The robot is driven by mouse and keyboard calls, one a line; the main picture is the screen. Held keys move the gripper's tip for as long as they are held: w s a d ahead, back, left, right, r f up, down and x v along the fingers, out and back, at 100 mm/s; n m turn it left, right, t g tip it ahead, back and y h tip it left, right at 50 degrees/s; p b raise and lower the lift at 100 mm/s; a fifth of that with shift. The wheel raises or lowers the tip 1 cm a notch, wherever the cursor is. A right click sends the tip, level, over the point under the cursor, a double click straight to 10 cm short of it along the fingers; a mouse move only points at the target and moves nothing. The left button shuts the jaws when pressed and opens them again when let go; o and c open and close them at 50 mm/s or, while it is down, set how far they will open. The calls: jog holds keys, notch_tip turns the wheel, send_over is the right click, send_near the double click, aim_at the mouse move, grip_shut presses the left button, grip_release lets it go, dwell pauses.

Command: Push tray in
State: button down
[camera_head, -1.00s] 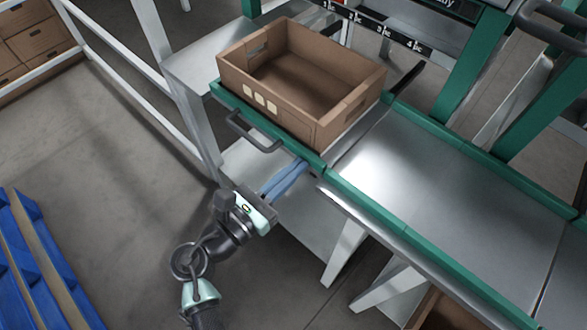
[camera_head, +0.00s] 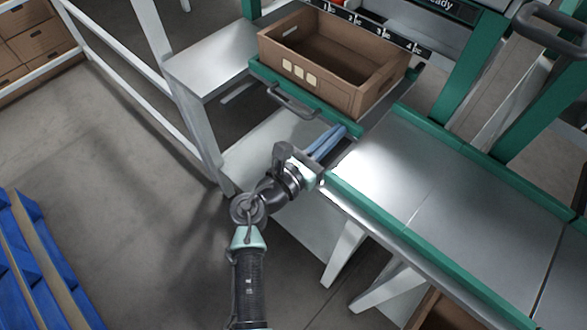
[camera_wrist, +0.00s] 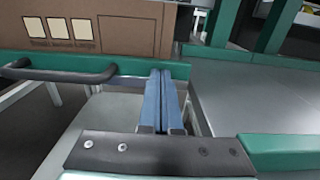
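The tray (camera_head: 265,74) has a green front rim and a black bar handle (camera_head: 287,104). It carries an open, empty brown cardboard crate (camera_head: 335,97) with pale labels on its front. In the wrist view the tray's green rim (camera_wrist: 130,66) runs across, with the handle (camera_wrist: 60,76) at left. My gripper (camera_head: 341,131) has blue fingers held together with nothing between them. In the wrist view the fingertips (camera_wrist: 161,74) are at the rim, right of the handle. They look to be touching it, but the exact contact is hard to tell.
A metal conveyor table (camera_head: 440,190) with green edges lies right of the tray. A grey side shelf (camera_head: 205,65) is at left. A black number strip (camera_head: 370,30) hangs behind the crate. Blue pallets (camera_head: 30,260) lie at lower left; the floor between is clear.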

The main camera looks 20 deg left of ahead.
aim_at(366, 105)
jog(key=b+x, duration=0.2)
jog(key=x, duration=0.7)
jog(key=shift+w+d+f, duration=0.1)
jog(key=shift+w+f, duration=0.05)
jog(key=shift+w, duration=0.2)
jog(key=shift+w+d+b, duration=0.15)
jog(key=shift+w+b, duration=0.2)
jog(key=shift+w+r, duration=0.1)
jog(key=shift+r, duration=0.3)
jog(key=shift+d, duration=0.1)
